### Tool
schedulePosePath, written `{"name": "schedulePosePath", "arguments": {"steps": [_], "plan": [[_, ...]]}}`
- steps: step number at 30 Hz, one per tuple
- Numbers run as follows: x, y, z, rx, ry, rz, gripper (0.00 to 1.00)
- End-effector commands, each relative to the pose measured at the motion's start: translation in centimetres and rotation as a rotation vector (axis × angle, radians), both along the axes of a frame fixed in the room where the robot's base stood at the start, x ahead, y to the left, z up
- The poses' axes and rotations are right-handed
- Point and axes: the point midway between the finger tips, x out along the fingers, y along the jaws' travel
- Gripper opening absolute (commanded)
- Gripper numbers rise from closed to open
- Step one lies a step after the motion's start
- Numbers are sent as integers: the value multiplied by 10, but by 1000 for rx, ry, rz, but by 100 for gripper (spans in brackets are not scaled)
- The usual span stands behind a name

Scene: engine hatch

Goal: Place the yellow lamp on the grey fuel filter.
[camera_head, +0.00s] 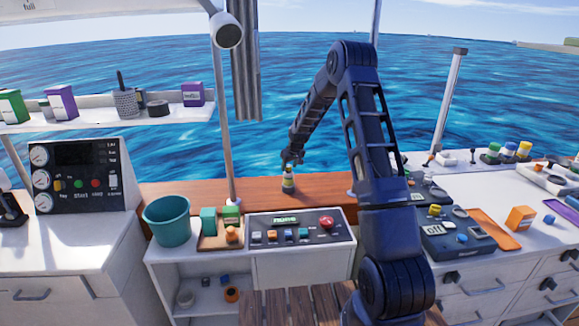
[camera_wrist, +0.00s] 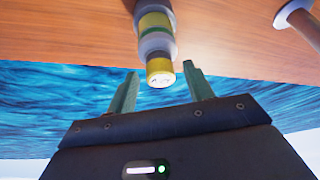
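A slim upright stack (camera_head: 288,180) stands on the wooden ledge, with a dark foot and light, yellow and green bands. In the wrist view it has a grey body (camera_wrist: 155,43) with a yellow and green band, and a yellow, lamp-like piece (camera_wrist: 160,68) with a pale marked face at its end. The grey body may be the fuel filter; the marking is too small to read. My gripper (camera_head: 291,158) is at the stack's top. In the wrist view my gripper (camera_wrist: 161,71) is open, fingers on either side of the yellow end, with gaps visible.
A green bucket (camera_head: 167,221) and a button console (camera_head: 300,233) stand in front of the ledge. A grey post (camera_head: 222,120) rises left of the stack. A white counter (camera_head: 480,190) with several devices lies right. The ledge (camera_head: 205,190) is clear left of the post.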

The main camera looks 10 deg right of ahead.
Motion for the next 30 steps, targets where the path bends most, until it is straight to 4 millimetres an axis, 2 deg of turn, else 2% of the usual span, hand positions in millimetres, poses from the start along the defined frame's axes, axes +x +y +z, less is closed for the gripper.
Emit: {"name": "schedulePosePath", "arguments": {"steps": [5, 11, 24, 30], "plan": [[0, 0, 2, 0, 0, 0, 52], [-5, -3, 19, 0, -2, 0, 52], [-32, -16, 89, 0, -2, 0, 52], [-39, -19, 108, 0, -1, -1, 52]]}}
